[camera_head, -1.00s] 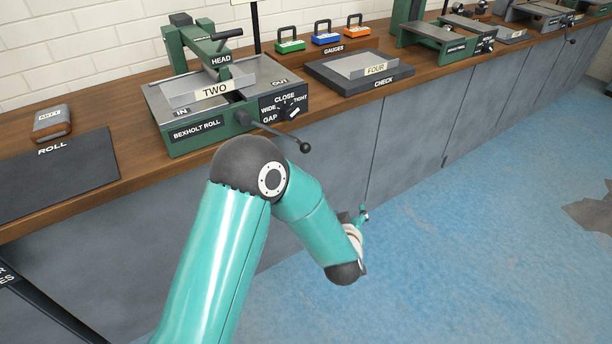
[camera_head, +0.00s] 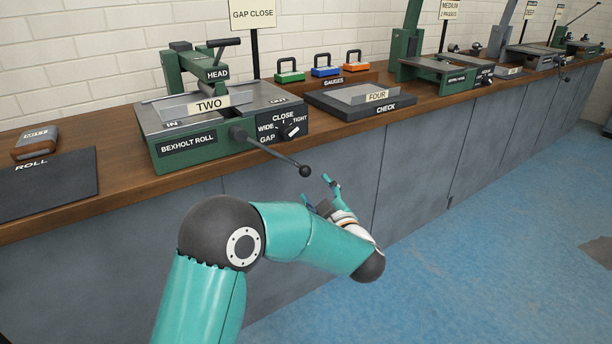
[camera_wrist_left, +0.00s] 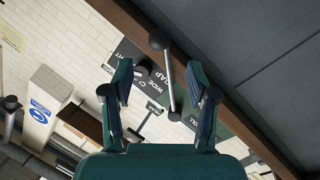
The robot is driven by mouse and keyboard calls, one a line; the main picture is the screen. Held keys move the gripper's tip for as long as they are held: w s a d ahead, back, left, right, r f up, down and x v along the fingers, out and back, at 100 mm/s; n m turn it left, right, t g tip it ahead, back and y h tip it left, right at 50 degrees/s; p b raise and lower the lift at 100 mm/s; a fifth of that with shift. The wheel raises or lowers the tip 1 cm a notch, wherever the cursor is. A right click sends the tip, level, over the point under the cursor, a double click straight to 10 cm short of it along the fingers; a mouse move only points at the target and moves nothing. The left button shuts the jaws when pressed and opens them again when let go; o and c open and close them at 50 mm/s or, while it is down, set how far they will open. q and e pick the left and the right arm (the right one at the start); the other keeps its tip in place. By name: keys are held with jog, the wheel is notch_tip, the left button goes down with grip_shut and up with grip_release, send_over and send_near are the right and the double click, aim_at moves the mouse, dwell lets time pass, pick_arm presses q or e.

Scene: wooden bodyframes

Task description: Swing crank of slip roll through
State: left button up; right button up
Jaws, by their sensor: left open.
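The slip roll (camera_head: 215,135) is a green machine marked BEXHOLT ROLL on the wooden bench, with a plate (camera_head: 195,112) labelled TWO on top. Its dark crank (camera_head: 270,151) slants down to the right from the front hub and ends in a black ball knob (camera_head: 305,171) beyond the bench's front. My left gripper (camera_head: 316,190) is open just below the knob, apart from it as far as I can tell. In the left wrist view the crank (camera_wrist_left: 171,85) shows between the open fingers (camera_wrist_left: 162,88), its knob (camera_wrist_left: 158,40) toward the top. My right gripper is out of view.
A gap dial (camera_head: 291,131) marked WIDE, CLOSE, TIGHT sits right of the crank hub. A black CHECK pad (camera_head: 345,106), gauges (camera_head: 326,72) and a ROLL mat (camera_head: 50,185) lie on the bench. Grey cabinet fronts (camera_head: 410,160) stand behind my forearm; blue floor is open at right.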

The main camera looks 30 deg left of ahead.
aim_at(307, 175)
pick_arm(q)
jog(key=b+x, duration=0.1)
jog(key=x, duration=0.8)
jog(key=shift+w+a, duration=0.15)
jog(key=shift+w, duration=0.05)
jog(key=shift+c, duration=0.2)
grip_shut()
jog(key=shift+f, duration=0.1)
